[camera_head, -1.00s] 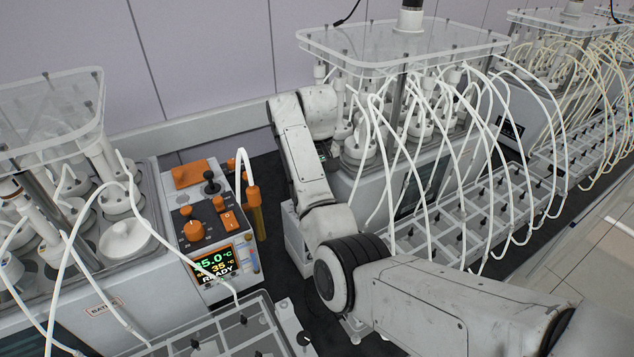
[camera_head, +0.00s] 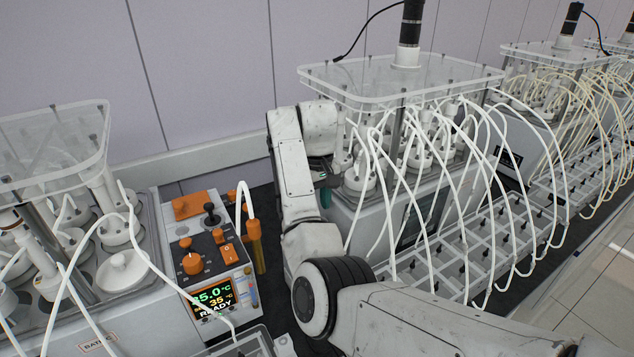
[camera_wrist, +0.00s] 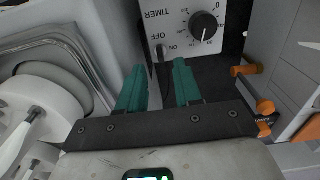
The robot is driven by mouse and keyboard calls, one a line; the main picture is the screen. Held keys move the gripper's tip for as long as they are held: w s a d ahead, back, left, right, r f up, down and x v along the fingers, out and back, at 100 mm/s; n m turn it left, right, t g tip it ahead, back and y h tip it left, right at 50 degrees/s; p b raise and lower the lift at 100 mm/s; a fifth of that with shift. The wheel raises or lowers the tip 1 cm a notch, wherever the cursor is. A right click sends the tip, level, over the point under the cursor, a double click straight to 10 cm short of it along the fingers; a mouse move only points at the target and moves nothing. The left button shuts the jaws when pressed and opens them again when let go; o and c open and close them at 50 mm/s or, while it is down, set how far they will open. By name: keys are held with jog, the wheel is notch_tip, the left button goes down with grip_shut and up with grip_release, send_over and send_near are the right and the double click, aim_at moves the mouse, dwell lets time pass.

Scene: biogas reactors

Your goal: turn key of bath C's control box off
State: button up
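In the wrist view, a pale control box panel (camera_wrist: 185,12) shows a black TIMER dial (camera_wrist: 203,26) and OFF and ON marks. A small dark key-like piece (camera_wrist: 163,53) sits by these marks; its exact turn is hard to tell. My gripper (camera_wrist: 159,66) has two teal fingers, apart, with their tips close to this piece, one on each side. I cannot tell whether they touch it. In the head view, a bit of teal finger shows beside the middle bath (camera_head: 365,215); my arm hides the control box. No bath letter is readable there.
The left bath's control box has an orange knob (camera_head: 192,263) and a lit display (camera_head: 213,297). White tubes (camera_head: 480,200) arch over racks to the right. In the wrist view, orange fittings (camera_wrist: 265,107) are right of my fingers and a white vessel (camera_wrist: 35,110) is left.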

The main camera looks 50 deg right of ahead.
notch_tip(320, 180, up, 7)
dwell(0.4)
jog(key=shift+a+f, duration=0.1)
dwell(0.4)
